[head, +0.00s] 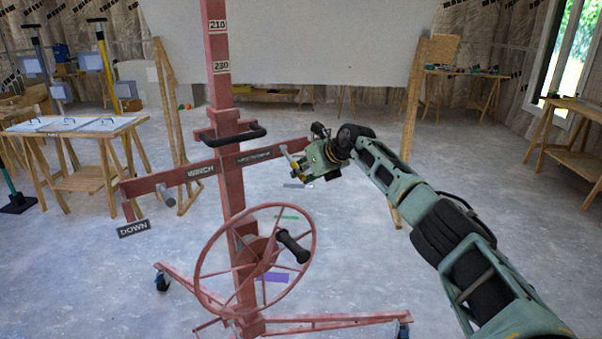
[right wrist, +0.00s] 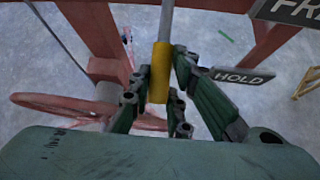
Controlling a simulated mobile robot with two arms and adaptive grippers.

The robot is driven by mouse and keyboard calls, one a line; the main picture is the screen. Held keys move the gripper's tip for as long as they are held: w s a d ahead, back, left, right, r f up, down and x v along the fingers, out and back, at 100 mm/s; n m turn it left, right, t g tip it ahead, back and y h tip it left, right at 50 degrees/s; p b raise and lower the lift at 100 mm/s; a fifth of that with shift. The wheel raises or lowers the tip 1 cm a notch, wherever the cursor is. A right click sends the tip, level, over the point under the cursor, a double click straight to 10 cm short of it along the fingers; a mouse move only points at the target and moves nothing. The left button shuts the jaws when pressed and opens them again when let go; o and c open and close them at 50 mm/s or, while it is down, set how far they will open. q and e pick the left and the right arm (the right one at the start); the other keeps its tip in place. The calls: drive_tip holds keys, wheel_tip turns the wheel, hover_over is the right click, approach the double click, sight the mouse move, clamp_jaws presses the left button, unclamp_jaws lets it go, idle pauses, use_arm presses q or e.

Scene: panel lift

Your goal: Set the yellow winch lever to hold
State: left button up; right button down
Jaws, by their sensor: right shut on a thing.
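The yellow winch lever (right wrist: 160,72) shows in the right wrist view as a yellow grip on a grey rod. It stands between the fingers of my right gripper (right wrist: 158,88), which is shut on it. In the head view my right gripper (head: 301,165) is at the right end of the red lift's crossbar, and a bit of the lever (head: 289,153) shows beside it. A HOLD plate (right wrist: 242,77) is right of the fingers in the wrist view. A plate reading FR, partly cut off (right wrist: 292,10), is at the upper right. My left gripper is not in view.
The red lift mast (head: 219,90) carries a WINCH plate (head: 200,171), a black handle (head: 235,135) and a DOWN plate (head: 133,229). A red handwheel (head: 198,272) is below my right gripper. A white panel (head: 300,40) is behind. Wooden benches stand around; the floor at right is clear.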

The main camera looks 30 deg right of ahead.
drive_tip(key=c, duration=1.6)
unclamp_jaws()
drive_tip(key=shift+f, duration=0.1)
drive_tip(key=shift+c, duration=0.2)
drive_tip(key=shift+s+d+r, duration=0.2)
drive_tip(key=shift+s+r, duration=0.15)
drive_tip(key=shift+r, duration=0.05)
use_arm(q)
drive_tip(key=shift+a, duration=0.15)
use_arm(e)
drive_tip(key=v, duration=1.1)
drive_tip(key=shift+a, duration=0.1)
